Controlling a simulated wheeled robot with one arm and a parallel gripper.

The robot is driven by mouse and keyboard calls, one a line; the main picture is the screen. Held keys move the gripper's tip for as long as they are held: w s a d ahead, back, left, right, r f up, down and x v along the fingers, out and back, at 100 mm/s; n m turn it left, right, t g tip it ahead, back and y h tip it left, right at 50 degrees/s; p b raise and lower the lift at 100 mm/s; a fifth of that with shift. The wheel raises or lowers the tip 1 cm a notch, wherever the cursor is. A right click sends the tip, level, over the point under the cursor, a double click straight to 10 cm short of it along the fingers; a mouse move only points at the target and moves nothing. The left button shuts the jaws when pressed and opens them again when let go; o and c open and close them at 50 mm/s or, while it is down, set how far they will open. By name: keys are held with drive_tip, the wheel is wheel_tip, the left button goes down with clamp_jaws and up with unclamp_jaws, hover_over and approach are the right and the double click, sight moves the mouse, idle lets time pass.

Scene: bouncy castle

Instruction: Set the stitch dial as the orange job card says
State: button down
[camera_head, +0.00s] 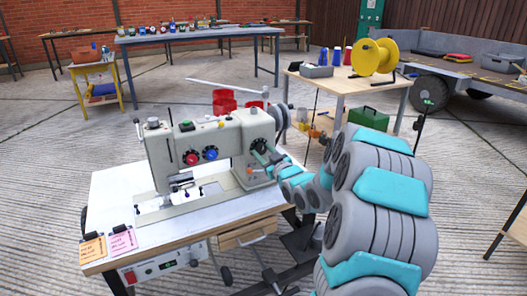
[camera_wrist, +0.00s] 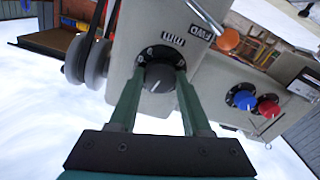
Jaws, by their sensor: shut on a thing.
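A grey sewing machine (camera_head: 215,150) stands on a white-topped table. Its black stitch dial (camera_wrist: 158,74), next to an "mm" label, is on the machine's right end; it also shows in the head view (camera_head: 258,143). My gripper (camera_wrist: 160,80) has its two green fingers on either side of the dial's knob, shut on it. The knob has a pale pointer line; the numbers around it are partly hidden and too small to read surely. The orange job card (camera_head: 93,249) lies on the table's front left corner, its writing too small to read.
A pink card (camera_head: 123,241) lies beside the orange one. The machine's front has a red knob (camera_head: 192,159) and a blue knob (camera_head: 211,153). A side table (camera_head: 345,80) with a yellow reel stands behind.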

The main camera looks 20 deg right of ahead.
idle(0.3)
drive_tip(key=shift+c, duration=1.8)
unclamp_jaws()
drive_tip(key=s, duration=0.8)
drive_tip(key=shift+w, duration=0.1)
